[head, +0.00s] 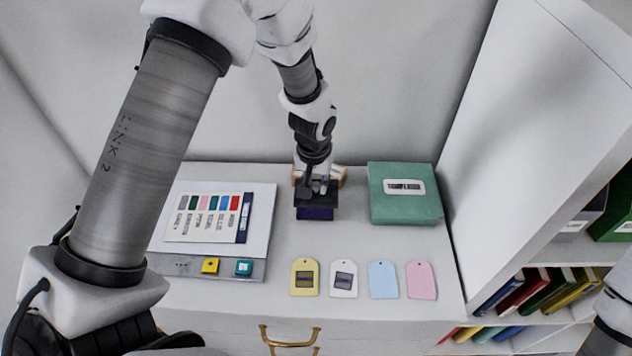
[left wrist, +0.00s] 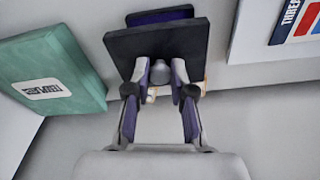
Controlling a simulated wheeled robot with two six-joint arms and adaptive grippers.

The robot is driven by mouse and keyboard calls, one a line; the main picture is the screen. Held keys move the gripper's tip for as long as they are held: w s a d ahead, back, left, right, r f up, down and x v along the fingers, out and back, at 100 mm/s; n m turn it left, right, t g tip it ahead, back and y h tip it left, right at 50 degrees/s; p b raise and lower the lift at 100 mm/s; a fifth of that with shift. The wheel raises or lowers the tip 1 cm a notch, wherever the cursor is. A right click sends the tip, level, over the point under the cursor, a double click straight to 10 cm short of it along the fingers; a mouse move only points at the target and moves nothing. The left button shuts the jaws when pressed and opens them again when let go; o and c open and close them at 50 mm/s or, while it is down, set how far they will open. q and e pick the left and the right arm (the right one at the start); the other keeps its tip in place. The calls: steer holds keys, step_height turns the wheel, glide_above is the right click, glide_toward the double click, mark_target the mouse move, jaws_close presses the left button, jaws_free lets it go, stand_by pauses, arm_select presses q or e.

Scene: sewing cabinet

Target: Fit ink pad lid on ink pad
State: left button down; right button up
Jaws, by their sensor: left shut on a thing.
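The ink pad lid (head: 304,199) is a dark, flat square piece. My left gripper (head: 318,186) is shut on the grey knob of the lid, which shows clearly in the left wrist view (left wrist: 160,45). The ink pad (head: 316,214), purple and dark, is on the cabinet top just under and in front of the lid. In the left wrist view the purple pad (left wrist: 160,15) shows past the lid's far edge, partly hidden by it. I cannot tell whether lid and pad touch. My right gripper is not in view.
A green box (head: 405,212) stands right of the pad. A thread card (head: 205,212) lies on a pale box at left, with yellow and teal pieces before it. Several coloured tags (head: 382,280) lie in front. A light wooden thing (head: 340,175) is partly hidden behind my gripper.

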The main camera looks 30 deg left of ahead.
mark_target(315, 192)
arm_select(q)
steer(key=shift+w+a+f+b, duration=0.2)
steer(key=shift+a+f+b, duration=0.2)
steer(key=shift+f, duration=0.4)
steer(key=shift+s+d+f+b, duration=0.3)
steer(key=shift+d+b, duration=0.05)
steer(key=shift+b, duration=0.05)
steer(key=shift+w+a+f+b, duration=0.1)
steer(key=shift+f+b, duration=0.2)
steer(key=shift+f, duration=0.2)
steer(key=shift+w+a+f+b, duration=0.1)
steer(key=shift+f+b, duration=0.2)
steer(key=shift+f, duration=0.15)
steer(key=shift+s+d+f+b, duration=0.15)
steer(key=shift+f+b, duration=0.25)
steer(key=shift+f, duration=0.25)
steer(key=shift+f+b, duration=0.25)
steer(key=shift+b, duration=0.05)
steer(key=c, duration=0.9)
jaws_free()
